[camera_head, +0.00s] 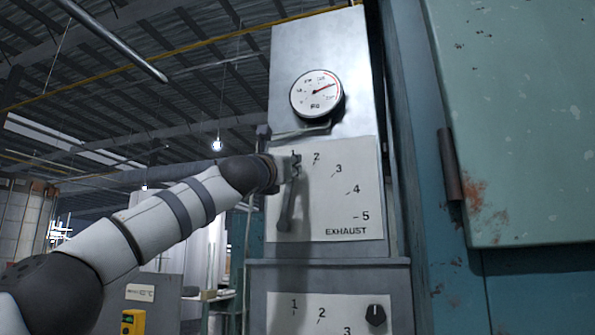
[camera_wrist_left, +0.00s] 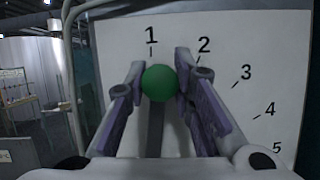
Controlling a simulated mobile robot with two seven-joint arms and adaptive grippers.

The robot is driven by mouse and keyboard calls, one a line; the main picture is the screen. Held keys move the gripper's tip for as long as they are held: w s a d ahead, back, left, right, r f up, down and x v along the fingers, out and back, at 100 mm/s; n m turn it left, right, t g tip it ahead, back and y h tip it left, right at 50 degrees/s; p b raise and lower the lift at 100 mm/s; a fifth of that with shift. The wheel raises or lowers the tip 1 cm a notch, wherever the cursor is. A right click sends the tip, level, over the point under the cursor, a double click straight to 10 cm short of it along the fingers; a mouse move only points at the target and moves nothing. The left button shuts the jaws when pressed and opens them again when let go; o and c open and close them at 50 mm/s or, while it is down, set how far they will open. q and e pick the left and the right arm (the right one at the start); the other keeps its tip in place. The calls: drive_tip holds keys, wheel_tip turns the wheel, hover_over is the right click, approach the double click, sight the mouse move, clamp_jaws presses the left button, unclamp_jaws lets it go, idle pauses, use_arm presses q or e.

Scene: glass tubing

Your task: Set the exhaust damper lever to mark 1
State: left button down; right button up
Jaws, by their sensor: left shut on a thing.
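The exhaust damper lever shows in the left wrist view as a dark bar (camera_wrist_left: 154,132) with a green ball knob (camera_wrist_left: 160,83) at its top end. The knob sits just below the mark 1 (camera_wrist_left: 151,36) on the white exhaust scale plate (camera_head: 334,205). My left gripper (camera_wrist_left: 170,82) is shut on the knob, with one finger on each side. In the head view my left gripper (camera_head: 290,168) is at the upper left of the plate, by mark 1, and hides the knob. My right gripper is in neither view.
A round dial gauge (camera_head: 316,94) is above the plate on the grey panel. A second scale plate (camera_head: 330,318) with a black knob (camera_head: 375,315) is below. A green cabinet door (camera_head: 515,120) stands at the right. A grey pipe runs beside the plate's left edge in the wrist view.

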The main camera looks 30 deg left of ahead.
use_arm(q)
drive_tip(key=shift+s+a+r+n+y, duration=0.1)
drive_tip(key=shift+a+n+y, duration=0.1)
drive_tip(key=shift+a+n, duration=0.2)
drive_tip(key=shift+s+a+r+n+y, duration=0.1)
drive_tip(key=shift+a+n+y, duration=0.1)
drive_tip(key=shift+a+n, duration=0.15)
drive_tip(key=c, duration=1.3)
unclamp_jaws()
drive_tip(key=shift+c, duration=0.2)
drive_tip(key=shift+f, duration=0.1)
drive_tip(key=shift+d, duration=0.1)
drive_tip(key=shift+s+f, duration=0.1)
drive_tip(key=shift+s, duration=0.1)
drive_tip(key=v, duration=1.1)
drive_tip(key=shift+s, duration=0.3)
